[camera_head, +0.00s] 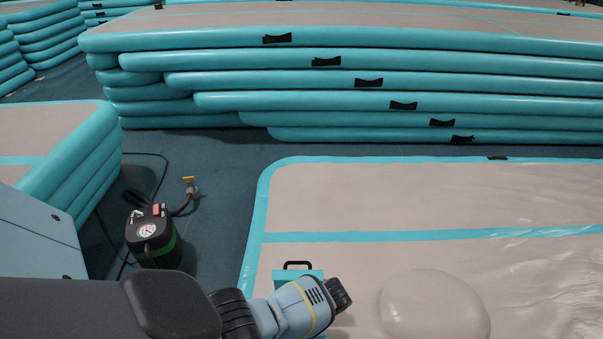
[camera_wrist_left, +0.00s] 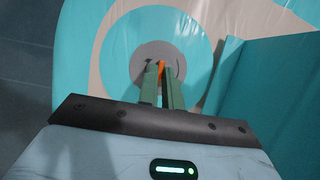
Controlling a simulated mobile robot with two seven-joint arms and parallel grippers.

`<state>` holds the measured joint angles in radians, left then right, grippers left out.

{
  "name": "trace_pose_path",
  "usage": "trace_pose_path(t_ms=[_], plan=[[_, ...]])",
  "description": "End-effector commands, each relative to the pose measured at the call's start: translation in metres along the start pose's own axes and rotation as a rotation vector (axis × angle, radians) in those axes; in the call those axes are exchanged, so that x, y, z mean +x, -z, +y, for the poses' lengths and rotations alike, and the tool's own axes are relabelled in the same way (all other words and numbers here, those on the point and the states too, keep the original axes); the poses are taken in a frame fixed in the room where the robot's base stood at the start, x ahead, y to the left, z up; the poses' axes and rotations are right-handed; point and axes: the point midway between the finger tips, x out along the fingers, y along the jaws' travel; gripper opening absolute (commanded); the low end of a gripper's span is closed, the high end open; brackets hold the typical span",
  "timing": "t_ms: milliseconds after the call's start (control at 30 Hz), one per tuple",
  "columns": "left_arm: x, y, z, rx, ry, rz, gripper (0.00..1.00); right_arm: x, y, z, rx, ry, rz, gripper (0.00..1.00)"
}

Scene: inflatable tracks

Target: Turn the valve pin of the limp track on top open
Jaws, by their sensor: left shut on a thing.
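The limp track (camera_head: 350,200) has a grey top with teal edging and shows wrinkles at its right side. In the left wrist view its teal and grey surface (camera_wrist_left: 105,50) carries a round grey valve (camera_wrist_left: 142,50) inside a teal ring. My left gripper (camera_wrist_left: 160,76) reaches down to the valve, with its two green fingers shut on the orange valve pin (camera_wrist_left: 161,66). The fingers hide part of the pin, and I cannot tell how far it is turned. In the head view my left arm hides the valve. My right gripper is not in view.
A black pump (camera_head: 153,238) with a gauge and a yellow-tipped hose (camera_head: 188,181) stands on the dark floor at left. Stacked teal tracks (camera_head: 350,80) fill the back. A teal item with a black handle (camera_head: 298,264) is just behind my left wrist. A rounded bulge (camera_head: 435,305) lies at right.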

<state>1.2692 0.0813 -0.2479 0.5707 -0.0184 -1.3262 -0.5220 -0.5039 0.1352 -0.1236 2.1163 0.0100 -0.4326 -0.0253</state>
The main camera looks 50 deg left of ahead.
Motion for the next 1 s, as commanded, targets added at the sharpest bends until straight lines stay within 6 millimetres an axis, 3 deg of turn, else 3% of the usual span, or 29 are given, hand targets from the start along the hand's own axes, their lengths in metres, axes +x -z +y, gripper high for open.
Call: trace_pose_path(t_ms=[233,300,433,767,1000], plan=[[0.001,0.000,0.001,-0.002,-0.003,0.000,0.00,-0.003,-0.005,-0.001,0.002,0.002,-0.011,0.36],[0.001,0.000,0.001,-0.002,-0.003,0.000,0.13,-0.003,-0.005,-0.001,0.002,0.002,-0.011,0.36],[0.001,0.000,0.001,-0.001,-0.002,0.000,0.28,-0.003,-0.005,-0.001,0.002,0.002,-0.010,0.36],[-0.002,0.000,0.000,0.000,0.000,0.000,0.28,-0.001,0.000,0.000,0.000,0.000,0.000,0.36],[-0.023,-0.001,0.000,0.000,0.001,0.002,0.28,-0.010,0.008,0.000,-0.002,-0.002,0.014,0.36]])
